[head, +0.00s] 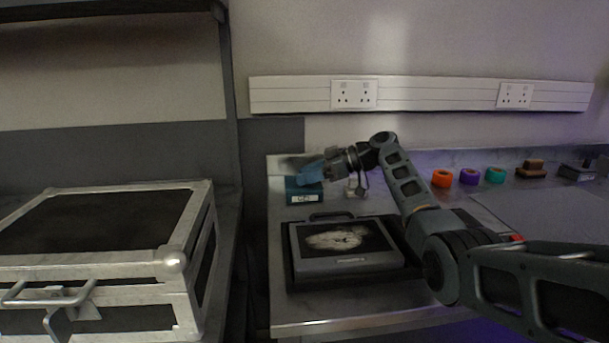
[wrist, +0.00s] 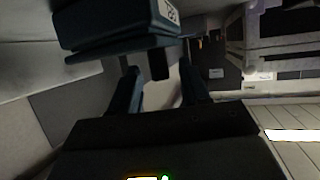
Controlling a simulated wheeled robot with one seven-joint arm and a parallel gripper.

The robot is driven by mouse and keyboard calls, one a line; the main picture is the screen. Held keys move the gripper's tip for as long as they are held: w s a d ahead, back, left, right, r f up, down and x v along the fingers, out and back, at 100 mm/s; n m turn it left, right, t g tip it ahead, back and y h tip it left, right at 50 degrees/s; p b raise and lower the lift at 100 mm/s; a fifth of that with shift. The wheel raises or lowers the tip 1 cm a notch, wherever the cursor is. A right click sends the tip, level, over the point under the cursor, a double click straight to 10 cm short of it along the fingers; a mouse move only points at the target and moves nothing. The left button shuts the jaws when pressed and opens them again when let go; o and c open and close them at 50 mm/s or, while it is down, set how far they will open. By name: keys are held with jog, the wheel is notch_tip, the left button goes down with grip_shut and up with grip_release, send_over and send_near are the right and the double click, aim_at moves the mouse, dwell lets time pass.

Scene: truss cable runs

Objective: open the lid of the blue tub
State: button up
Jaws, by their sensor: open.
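The blue tub (head: 292,194) is a small dark blue box with a white label. It stands at the back left corner of the workbench. In the wrist view the tub (wrist: 105,17) is at the top, its label to the right. Its lid (wrist: 115,47) shows as a slab along the tub, with a short dark tab (wrist: 158,65) sticking out towards me. The lid looks down on the tub; a small gap cannot be ruled out. My gripper (head: 312,173) is over the tub top and hides part of it. In the wrist view my gripper (wrist: 158,80) is open, fingers either side of the tab.
A black case with a picture panel (head: 345,240) lies in front of the tub. A small pale object (head: 354,188) stands right of it. Orange (head: 442,178), purple and teal rolls sit further right. A metal-edged case (head: 190,235) is at left, across a gap.

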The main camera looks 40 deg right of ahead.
jog(key=shift+w+a+f, duration=0.25)
jog(key=shift+w+a, duration=0.15)
jog(key=shift+w, duration=0.05)
grip_shut()
dwell(0.4)
